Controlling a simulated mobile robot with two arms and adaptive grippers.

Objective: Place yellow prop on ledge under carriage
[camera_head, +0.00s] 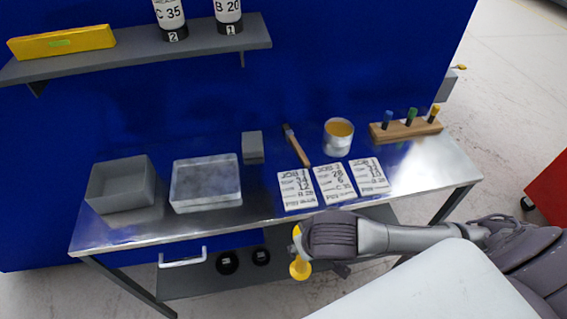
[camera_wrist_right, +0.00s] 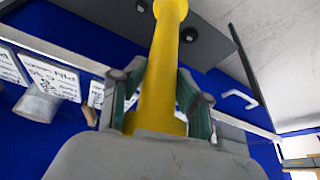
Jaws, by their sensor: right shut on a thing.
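The yellow prop (camera_head: 300,268) is in my right gripper (camera_head: 299,246), in front of the table's front edge. In the right wrist view the prop (camera_wrist_right: 162,75) is a long rod with a wider collar near the gripper, and my right gripper's fingers (camera_wrist_right: 157,90) close on it from both sides. Its far end is at the top edge of that view. I cannot make out the carriage or its ledge in either view. My left gripper is not in view.
A white handle (camera_head: 183,259) and lower shelf (camera_head: 200,287) are below. A wall shelf (camera_head: 140,50) hangs above.

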